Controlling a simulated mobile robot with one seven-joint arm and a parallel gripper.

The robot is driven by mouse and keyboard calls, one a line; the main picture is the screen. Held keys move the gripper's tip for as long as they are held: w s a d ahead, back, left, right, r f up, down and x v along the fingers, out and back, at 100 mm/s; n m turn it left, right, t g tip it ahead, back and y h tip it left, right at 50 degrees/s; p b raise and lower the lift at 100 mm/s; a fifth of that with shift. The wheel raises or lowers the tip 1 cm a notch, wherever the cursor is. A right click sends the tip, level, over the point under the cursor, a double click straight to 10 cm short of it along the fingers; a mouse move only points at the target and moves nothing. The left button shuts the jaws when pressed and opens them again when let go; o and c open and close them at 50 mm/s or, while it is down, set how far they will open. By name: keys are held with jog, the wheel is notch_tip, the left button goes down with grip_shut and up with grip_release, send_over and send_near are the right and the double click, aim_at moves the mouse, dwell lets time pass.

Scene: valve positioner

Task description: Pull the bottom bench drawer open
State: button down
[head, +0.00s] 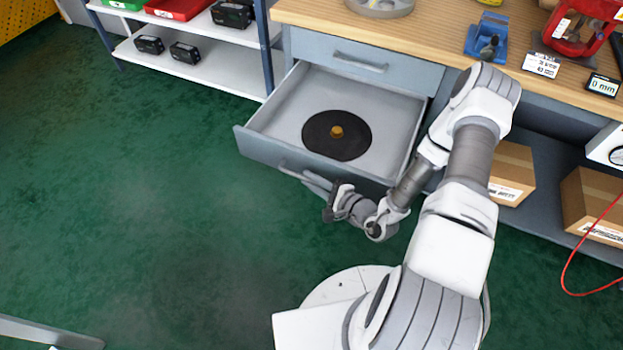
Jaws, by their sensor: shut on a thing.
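The bottom bench drawer (265,150) is grey and stands pulled well out from under the wooden bench, below a closed upper drawer (350,58). Its handle (291,174) is on the outer front face and is partly hidden by my gripper. My gripper (313,184) is at the right part of this handle, in front of the drawer face, and is shut on it. The exact finger contact is small and hard to make out. Inside the drawer lies a black round disc (336,147) with an orange-brown knob in its middle.
Green floor is clear to the left and in front of the drawer. A white shelf (190,68) stands at the back left. Cardboard boxes (511,172) sit on the low shelf at the right. A red cable (572,262) hangs at the far right.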

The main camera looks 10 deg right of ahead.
jog(key=c, duration=1.2)
grip_release()
jog(key=shift+o, duration=0.2)
jog(key=shift+s, duration=0.1)
jog(key=p+v, duration=0.1)
jog(key=v, duration=0.6)
jog(key=shift+p, duration=0.3)
jog(key=shift+s+d+r, duration=0.1)
jog(key=shift+r, duration=0.05)
